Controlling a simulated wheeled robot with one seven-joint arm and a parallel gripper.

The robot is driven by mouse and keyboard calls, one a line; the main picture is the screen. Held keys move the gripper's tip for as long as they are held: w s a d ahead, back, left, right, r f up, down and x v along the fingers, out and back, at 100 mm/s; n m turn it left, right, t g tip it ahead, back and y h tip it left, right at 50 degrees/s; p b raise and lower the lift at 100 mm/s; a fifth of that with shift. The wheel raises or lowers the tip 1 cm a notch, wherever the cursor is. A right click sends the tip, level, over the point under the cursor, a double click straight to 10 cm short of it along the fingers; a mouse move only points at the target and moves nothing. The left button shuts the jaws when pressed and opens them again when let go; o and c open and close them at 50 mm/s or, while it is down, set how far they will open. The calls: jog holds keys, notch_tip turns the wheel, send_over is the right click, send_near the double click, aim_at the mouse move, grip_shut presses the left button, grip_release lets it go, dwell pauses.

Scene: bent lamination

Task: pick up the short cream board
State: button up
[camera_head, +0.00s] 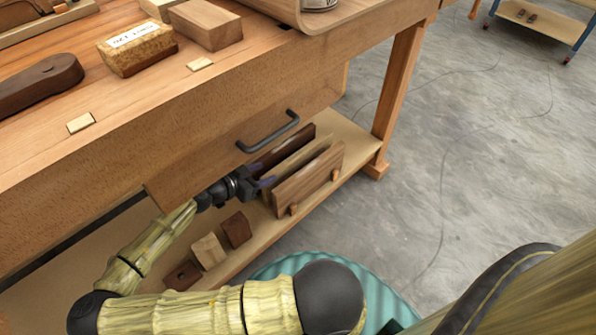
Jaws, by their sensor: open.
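The short cream board (305,154) stands on edge on the lower shelf of the workbench, between a dark brown board (284,149) behind it and a wider brown board (310,178) in front. Only a narrow upper strip of it shows; the front board hides the rest. My gripper (264,175) is open at the left end of these boards, below the drawer handle. Its bluish fingertips are close to the cream board's left end. I cannot tell whether they touch it or straddle it.
The drawer handle (268,132) and bench top (130,98) overhang the shelf (356,146). Small wooden blocks, including a pale one (209,251) and a dark one (236,230), lie left of the boards. A bench leg (401,85) stands right. The grey floor is mostly open.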

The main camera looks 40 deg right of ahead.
aim_at(286, 162)
jog(key=b+x, duration=0.1)
jog(key=x, duration=0.3)
jog(key=shift+d+f+b, duration=0.2)
jog(key=shift+b, duration=0.1)
jog(key=shift+d, duration=0.4)
jog(key=shift+w+d+f+b, duration=0.2)
jog(key=shift+d+f+b, duration=0.2)
jog(key=shift+b, duration=0.1)
jog(key=b+x, duration=0.2)
jog(key=x, duration=0.1)
jog(key=shift+w+d, duration=0.15)
jog(key=shift+d, duration=0.05)
jog(key=shift+w+d, duration=0.1)
jog(key=shift+d, duration=0.35)
